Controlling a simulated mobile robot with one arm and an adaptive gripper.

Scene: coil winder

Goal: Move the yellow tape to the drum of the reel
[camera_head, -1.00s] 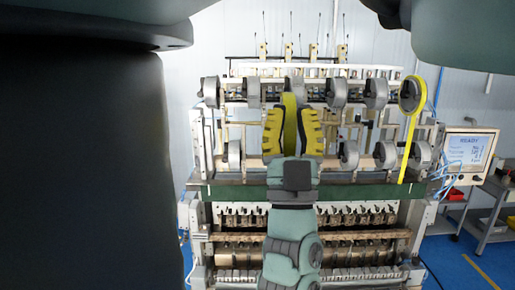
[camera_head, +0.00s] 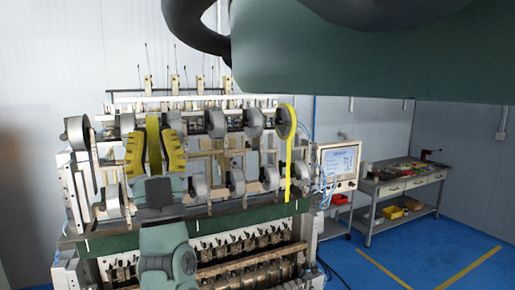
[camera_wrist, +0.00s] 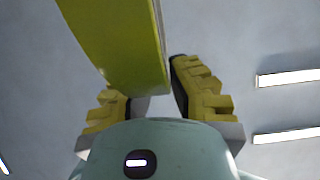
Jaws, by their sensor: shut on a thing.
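My gripper (camera_head: 154,132) points upward in front of the winder, left of the middle in the head view. Its two yellow-padded fingers are shut on a yellow tape (camera_head: 153,150), seen edge-on as an upright band between them. In the wrist view the tape (camera_wrist: 125,45) is a broad curved band rising from between the fingers (camera_wrist: 150,88); its far end is out of frame. At the winder's right end, a grey reel drum (camera_head: 283,122) has a yellow rim, and a yellow strip (camera_head: 289,175) hangs from it. My gripper is well left of this drum.
Several grey drums (camera_head: 215,124) line the winder in two rows. A dark green rail (camera_head: 205,225) runs along its front. A display panel (camera_head: 340,162) stands right of the hanging strip. A workbench (camera_head: 400,188) with bins stands farther right; blue floor before it is clear.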

